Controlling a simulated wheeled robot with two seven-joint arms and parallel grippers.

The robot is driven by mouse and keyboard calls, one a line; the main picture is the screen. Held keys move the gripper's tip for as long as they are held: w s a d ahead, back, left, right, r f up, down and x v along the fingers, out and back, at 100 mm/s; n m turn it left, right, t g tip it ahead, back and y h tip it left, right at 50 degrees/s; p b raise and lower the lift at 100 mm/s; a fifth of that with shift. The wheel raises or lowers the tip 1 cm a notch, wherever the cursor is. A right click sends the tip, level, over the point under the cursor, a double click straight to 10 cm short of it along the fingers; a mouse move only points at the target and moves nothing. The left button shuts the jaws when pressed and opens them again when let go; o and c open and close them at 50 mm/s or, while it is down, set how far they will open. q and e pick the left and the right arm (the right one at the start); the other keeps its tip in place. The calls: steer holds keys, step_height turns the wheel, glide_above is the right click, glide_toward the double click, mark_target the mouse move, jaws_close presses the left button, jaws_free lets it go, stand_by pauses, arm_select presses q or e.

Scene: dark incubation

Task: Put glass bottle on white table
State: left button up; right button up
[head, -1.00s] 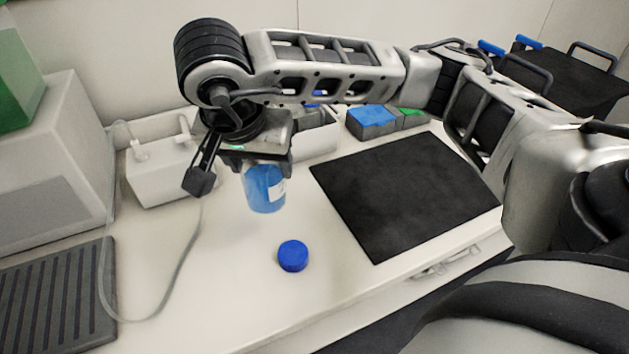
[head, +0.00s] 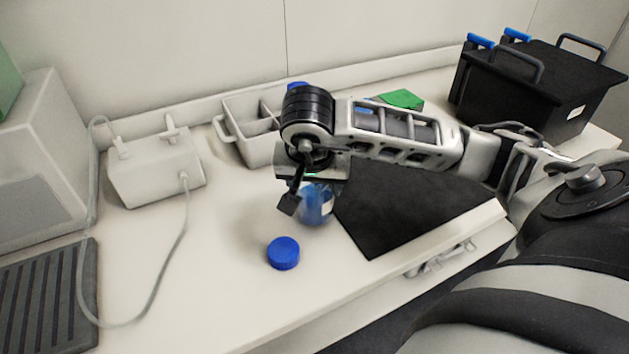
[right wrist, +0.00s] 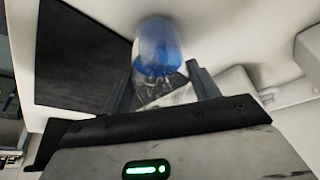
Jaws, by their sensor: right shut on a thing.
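The glass bottle (head: 317,207), with blue contents and a pale label, is at the left edge of the black mat in the head view. My right gripper (head: 308,190) is shut on its upper part and hides its top. In the right wrist view the bottle (right wrist: 157,50) stands out between the two fingers (right wrist: 160,85). The bottle is over or on the white table (head: 225,290); I cannot tell whether its base touches. A blue cap (head: 283,253) lies on the table in front of it. My left gripper is not in view.
A black mat (head: 400,215) lies right of the bottle. A white divided caddy (head: 250,130) and a white device with a cable (head: 155,172) stand behind. A black box (head: 540,90) is at back right.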

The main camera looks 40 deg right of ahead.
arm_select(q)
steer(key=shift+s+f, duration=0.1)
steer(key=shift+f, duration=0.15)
arm_select(e)
steer(key=shift+f, duration=0.2)
steer(key=o, duration=1.2)
steer(key=shift+r, duration=0.25)
arm_select(q)
steer(key=p, duration=0.1)
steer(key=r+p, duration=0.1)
steer(key=p, duration=0.1)
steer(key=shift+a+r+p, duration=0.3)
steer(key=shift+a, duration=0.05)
arm_select(e)
steer(key=v, duration=1.1)
steer(key=shift+s+a+r, duration=0.2)
steer(key=shift+r, duration=0.1)
